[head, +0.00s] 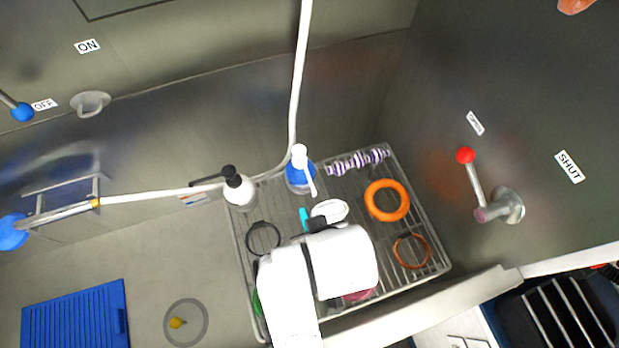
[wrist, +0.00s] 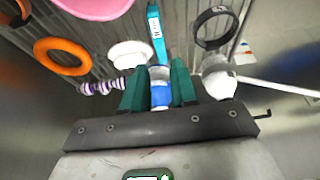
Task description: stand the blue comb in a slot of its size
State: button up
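A narrow teal-blue piece (head: 303,214) lies on the wire rack beside a white round item (head: 335,211). In the wrist view the teal-blue piece (wrist: 156,33) carries a white label. It may be the blue comb; I cannot make out teeth. My gripper (wrist: 158,88) has teal fingers set apart, pointing down at the rack, with the teal-blue piece just above them in the picture. A blue bottle with a white top (wrist: 160,97) shows between the fingers, seemingly beyond them. In the head view my white arm hides the fingertips and part of the rack. No comb slot is clearly identifiable.
The wire rack (head: 425,205) also holds a blue pump bottle (head: 297,178), a white bottle (head: 239,190), a striped rope toy (head: 357,161), an orange ring (head: 387,200) and a black ring (head: 263,238). A dark slatted bin (head: 565,312) is lower right; a blue ribbed mat (head: 75,318) is lower left.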

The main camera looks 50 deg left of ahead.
jog(key=p+x, duration=0.1)
jog(key=x, duration=0.8)
jog(key=shift+w+a+f, duration=0.1)
jog(key=shift+w+a, duration=0.05)
jog(key=shift+w+a+f, duration=0.1)
jog(key=shift+a+f, duration=0.05)
jog(key=shift+f, duration=0.5)
jog(key=shift+f, duration=0.1)
jog(key=shift+c, duration=0.4)
grip_shut()
